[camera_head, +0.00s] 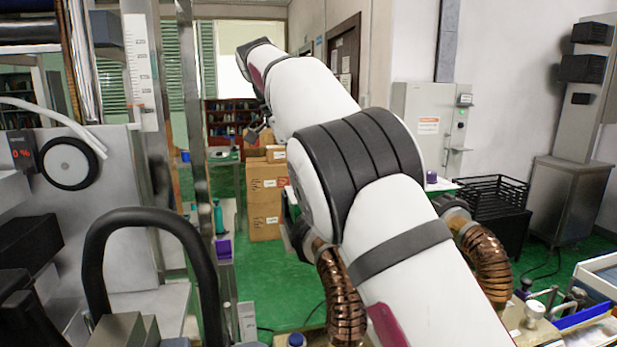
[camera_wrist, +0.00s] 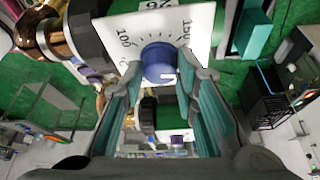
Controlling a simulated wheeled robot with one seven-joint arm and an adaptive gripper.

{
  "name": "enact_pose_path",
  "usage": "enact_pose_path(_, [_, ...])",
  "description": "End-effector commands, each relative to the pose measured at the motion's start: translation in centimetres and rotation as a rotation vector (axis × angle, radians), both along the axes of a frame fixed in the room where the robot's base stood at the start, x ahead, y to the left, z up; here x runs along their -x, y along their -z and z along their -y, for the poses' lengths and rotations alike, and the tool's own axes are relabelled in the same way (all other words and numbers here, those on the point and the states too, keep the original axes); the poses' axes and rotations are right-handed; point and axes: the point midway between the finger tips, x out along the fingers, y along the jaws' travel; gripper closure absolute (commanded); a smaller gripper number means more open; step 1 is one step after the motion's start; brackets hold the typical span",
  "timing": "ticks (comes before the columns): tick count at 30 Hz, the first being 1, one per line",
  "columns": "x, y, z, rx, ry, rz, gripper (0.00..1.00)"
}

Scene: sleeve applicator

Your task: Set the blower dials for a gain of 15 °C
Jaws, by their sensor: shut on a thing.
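In the wrist view, a round blue dial (camera_wrist: 158,60) sits on a white scale plate (camera_wrist: 115,30) with tick marks. The numbers 100 and 150 show on either side of the dial. My gripper (camera_wrist: 160,70) has its teal-padded fingers on both sides of the dial and is shut on it. The dial's exact setting cannot be read. Part of a large number shows at the plate's top edge, cut off and upside down. In the head view, my arm covers the middle, and neither the gripped dial nor the fingertips can be made out.
Copper-coloured ribbed hoses (camera_head: 341,298) show on both sides of my arm. A machine with a black curved hose (camera_head: 150,218) stands at the left. Cardboard boxes (camera_head: 266,195) stand behind, and a black wire basket (camera_head: 492,192) is at the right. Green floor lies between.

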Motion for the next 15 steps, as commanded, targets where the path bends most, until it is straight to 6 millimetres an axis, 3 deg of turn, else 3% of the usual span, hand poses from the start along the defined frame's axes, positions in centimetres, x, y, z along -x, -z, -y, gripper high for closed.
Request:
enact_pose_path(7, [-0.02, -0.02, 0.02, 0.0, 0.0, 0.001, 1.0])
enact_pose_path(8, [-0.02, -0.02, 0.02, 0.0, 0.0, 0.001, 0.7])
enact_pose_path(10, [-0.02, -0.02, 0.02, 0.0, 0.0, 0.001, 0.54])
enact_pose_path(15, [-0.01, -0.01, 0.02, 0.0, 0.0, 0.0, 0.52])
